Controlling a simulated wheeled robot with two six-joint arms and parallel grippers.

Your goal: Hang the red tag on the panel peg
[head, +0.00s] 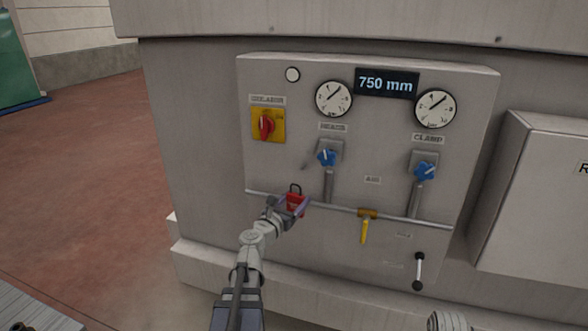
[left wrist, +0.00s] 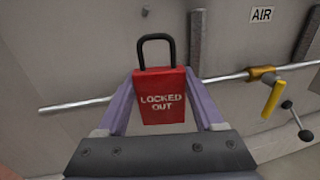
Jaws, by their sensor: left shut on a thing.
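The red tag (left wrist: 161,98) has white "LOCKED OUT" lettering and a black loop on top. My left gripper (head: 292,206) is shut on it, one finger on each side, with the loop upward. The tag also shows in the head view (head: 295,199), in front of the grey panel (head: 385,265) near the horizontal pipe. A small dark peg (head: 305,166) sticks out of the panel above and slightly right of the tag. It shows at the top of the left wrist view (left wrist: 145,12), above the loop and apart from it. My right gripper is out of view.
The red and yellow isolator switch (head: 266,125) is up and left of the tag. Blue valve handles (head: 327,157) (head: 425,171) are to the right. The pipe (head: 335,207) carries a yellow lever (head: 365,231). A black-ended handle (head: 419,271) is lower right.

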